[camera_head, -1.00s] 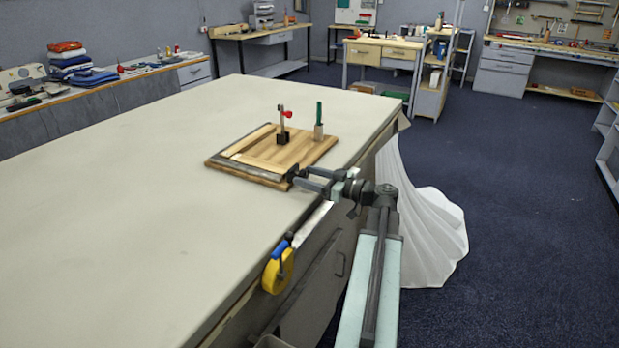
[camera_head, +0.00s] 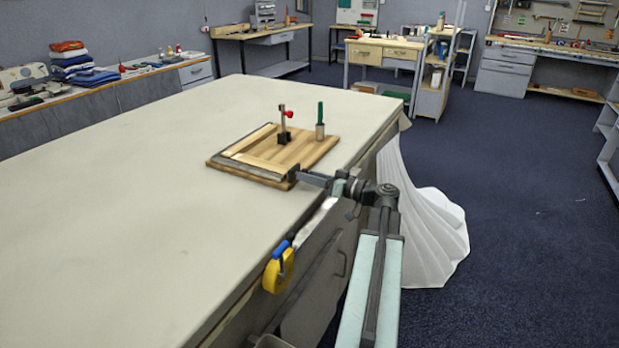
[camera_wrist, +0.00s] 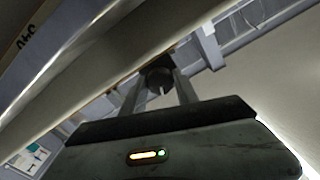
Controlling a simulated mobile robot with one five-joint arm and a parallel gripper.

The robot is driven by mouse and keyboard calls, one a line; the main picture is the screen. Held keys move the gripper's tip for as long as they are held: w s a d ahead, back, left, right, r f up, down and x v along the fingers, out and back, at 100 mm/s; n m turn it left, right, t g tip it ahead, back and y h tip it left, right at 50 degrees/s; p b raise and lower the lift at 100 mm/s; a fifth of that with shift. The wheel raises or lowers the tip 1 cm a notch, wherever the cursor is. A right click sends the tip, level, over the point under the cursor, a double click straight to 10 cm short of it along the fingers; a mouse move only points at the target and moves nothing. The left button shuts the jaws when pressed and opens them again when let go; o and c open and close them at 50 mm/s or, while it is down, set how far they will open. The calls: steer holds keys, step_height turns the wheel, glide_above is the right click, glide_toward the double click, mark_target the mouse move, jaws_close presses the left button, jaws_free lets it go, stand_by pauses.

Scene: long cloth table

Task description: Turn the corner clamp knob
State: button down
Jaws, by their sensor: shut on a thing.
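The corner clamp (camera_head: 291,174) is a dark metal piece at the near right corner of the wooden board (camera_head: 318,148). Its round black knob (camera_wrist: 160,80) shows between my two fingers in the wrist view; in the head view the fingers mostly hide it. My gripper (camera_head: 306,177) reaches in from the right, at about board height, and is shut on the knob. In the head view its fingers appear nearly edge-on, one in line with the other.
A red-handled upright clamp (camera_head: 284,125) and a green-handled tool (camera_head: 320,120) stand on the board. Pale wooden strips (camera_head: 247,141) form a corner there. The cloth table (camera_head: 150,200) is otherwise clear.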

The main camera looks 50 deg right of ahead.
steer(key=m, duration=0.5)
steer(key=shift+m, duration=0.3)
steer(key=m, duration=1)
steer(key=shift+m, duration=0.4)
steer(key=m, duration=0.4)
steer(key=shift+m, duration=0.4)
steer(key=c, duration=0.9)
jaws_free()
steer(key=shift+s, duration=0.1)
